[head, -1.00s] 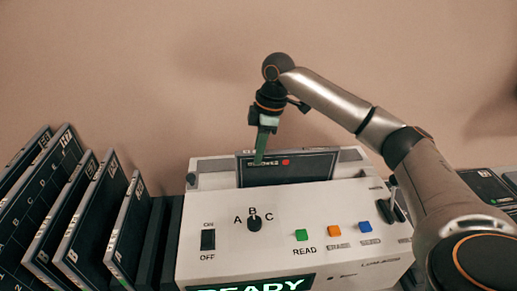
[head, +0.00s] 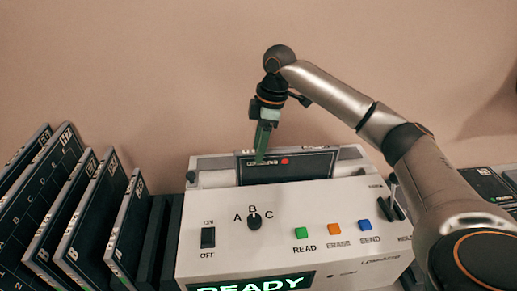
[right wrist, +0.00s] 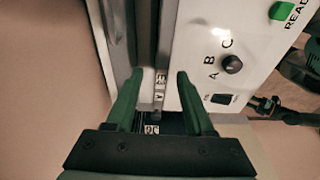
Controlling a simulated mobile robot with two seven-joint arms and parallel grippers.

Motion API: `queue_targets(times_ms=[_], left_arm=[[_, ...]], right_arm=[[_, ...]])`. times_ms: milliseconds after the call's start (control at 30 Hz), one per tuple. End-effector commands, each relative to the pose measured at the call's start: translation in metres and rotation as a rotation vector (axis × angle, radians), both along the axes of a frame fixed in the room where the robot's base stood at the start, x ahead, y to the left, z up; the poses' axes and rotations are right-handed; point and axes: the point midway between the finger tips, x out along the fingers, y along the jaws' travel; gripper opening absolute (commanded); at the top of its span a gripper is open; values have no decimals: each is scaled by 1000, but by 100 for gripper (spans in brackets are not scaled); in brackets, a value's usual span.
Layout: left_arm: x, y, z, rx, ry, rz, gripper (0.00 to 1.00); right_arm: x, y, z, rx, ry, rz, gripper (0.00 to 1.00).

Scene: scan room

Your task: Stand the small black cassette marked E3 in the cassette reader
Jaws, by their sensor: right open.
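The black cassette (head: 288,171) stands in the slot of the white cassette reader (head: 285,205), its upper part showing above the housing. A red mark and a small label are on its top strip; the label is too small to read in the head view. In the right wrist view, a label that looks like E3 shows on the cassette's edge (right wrist: 160,85), between the fingers. My right gripper (head: 260,158) has green fingers and points down at the cassette's top, left of its middle. It is open, with a finger on each side (right wrist: 160,74). My left gripper is not in view.
Several larger black cassettes (head: 85,205) lean in a rack at the left. The reader's front has an A-B-C knob (head: 254,222), an on/off switch (head: 208,238), coloured buttons (head: 335,228) and a READY display (head: 250,285). A dark device (head: 490,185) lies at the right.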

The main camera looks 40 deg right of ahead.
Motion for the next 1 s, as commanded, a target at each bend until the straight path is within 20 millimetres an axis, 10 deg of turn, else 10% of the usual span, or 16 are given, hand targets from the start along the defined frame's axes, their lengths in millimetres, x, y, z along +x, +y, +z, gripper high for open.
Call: queue_targets(times_ms=[500, 1000], left_arm=[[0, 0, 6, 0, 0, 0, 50], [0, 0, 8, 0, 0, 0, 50]], right_arm=[[-8, -17, 102, 0, -4, -1, 53], [-10, -20, 112, -1, -2, 0, 53]])
